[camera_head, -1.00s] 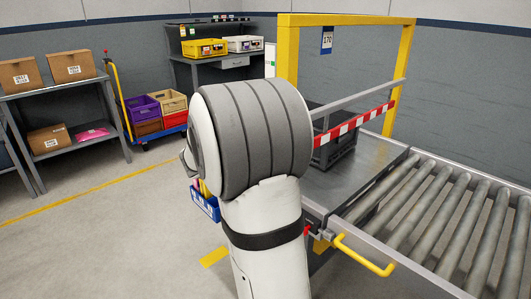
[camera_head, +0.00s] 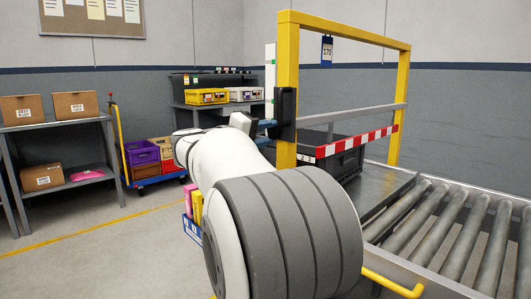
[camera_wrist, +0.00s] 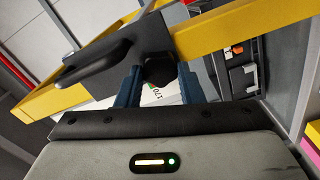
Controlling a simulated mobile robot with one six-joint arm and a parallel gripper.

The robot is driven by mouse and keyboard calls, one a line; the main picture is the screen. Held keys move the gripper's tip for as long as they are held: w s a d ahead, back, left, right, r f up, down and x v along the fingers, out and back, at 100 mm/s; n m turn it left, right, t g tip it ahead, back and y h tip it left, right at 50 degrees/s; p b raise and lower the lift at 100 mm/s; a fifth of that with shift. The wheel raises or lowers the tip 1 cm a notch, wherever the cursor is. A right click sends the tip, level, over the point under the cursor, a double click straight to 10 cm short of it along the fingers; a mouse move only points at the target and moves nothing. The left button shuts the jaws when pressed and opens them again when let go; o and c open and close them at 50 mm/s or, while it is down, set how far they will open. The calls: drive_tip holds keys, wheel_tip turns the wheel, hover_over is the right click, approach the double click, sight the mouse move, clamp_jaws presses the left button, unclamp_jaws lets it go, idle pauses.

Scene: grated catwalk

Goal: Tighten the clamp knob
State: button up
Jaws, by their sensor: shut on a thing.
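The clamp knob (camera_wrist: 158,70) is a dark, faceted knob on the black clamp body (camera_wrist: 110,50) at the yellow post. In the head view the black clamp (camera_head: 285,112) sits on the left upright of the yellow frame. My gripper (camera_wrist: 158,84) has its two blue fingers on either side of the knob and is shut on it. In the head view my gripper (camera_head: 266,125) reaches the clamp from the left, and the knob itself is hidden there.
The yellow frame (camera_head: 350,32) stands over a roller conveyor (camera_head: 440,215). A red-and-white striped bar (camera_head: 357,142) crosses it, with a black crate (camera_head: 345,162) behind. Pink and yellow items in a blue bin (camera_head: 192,229) are close below my arm.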

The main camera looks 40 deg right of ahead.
drive_tip(key=shift+f+m+b, duration=0.1)
drive_tip(key=shift+m+b, duration=1)
drive_tip(key=shift+b, duration=0.25)
drive_tip(key=o, duration=1)
drive_tip(key=shift+a, duration=0.1)
drive_tip(key=a+p, duration=0.1)
drive_tip(key=a, duration=0.6)
drive_tip(key=shift+s+a+p, duration=0.3)
drive_tip(key=shift+s+p, duration=0.05)
drive_tip(key=shift+p, duration=0.05)
